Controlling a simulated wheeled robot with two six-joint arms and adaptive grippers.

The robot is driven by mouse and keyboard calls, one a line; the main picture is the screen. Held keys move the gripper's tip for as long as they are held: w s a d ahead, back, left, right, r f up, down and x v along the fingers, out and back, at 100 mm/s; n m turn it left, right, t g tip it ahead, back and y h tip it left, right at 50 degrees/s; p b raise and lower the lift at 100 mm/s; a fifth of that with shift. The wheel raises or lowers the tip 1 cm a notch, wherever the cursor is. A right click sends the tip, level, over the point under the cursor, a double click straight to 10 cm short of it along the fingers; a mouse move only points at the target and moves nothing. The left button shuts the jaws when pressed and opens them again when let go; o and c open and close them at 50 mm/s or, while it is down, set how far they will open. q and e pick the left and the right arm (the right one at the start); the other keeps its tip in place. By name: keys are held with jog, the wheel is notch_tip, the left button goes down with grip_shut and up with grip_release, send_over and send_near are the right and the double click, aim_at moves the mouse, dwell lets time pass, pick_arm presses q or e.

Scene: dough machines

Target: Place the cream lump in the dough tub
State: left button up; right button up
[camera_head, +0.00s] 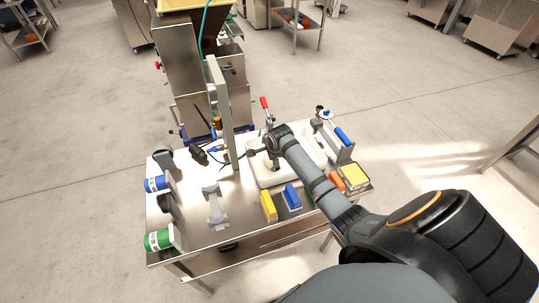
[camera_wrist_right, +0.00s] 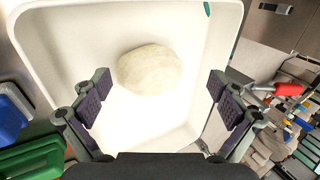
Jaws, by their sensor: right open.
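The cream lump (camera_wrist_right: 150,70), round and pale, lies inside the white dough tub (camera_wrist_right: 35,55) in the right wrist view. It sits on the tub's floor, apart from both fingers. In the head view the tub (camera_head: 258,179) stands on the steel table, partly covered by my right arm. My right gripper (camera_wrist_right: 160,103) is open and empty, with its fingers spread on either side, above and nearer than the lump. In the head view my right wrist (camera_head: 277,140) is over the tub; its fingers are hard to make out. My left gripper is not in view.
On the steel table (camera_head: 190,238), yellow (camera_head: 269,207) and blue (camera_head: 292,197) blocks stand in front of the tub. Blue (camera_head: 156,184) and green (camera_head: 158,240) containers lie at the left edge. A tall metal post (camera_head: 220,110) rises behind. A red-handled tool (camera_wrist_right: 285,89) is beside the tub.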

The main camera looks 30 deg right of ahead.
jog(key=shift+r, duration=0.25)
jog(key=v, duration=1.2)
jog(key=shift+r, duration=0.4)
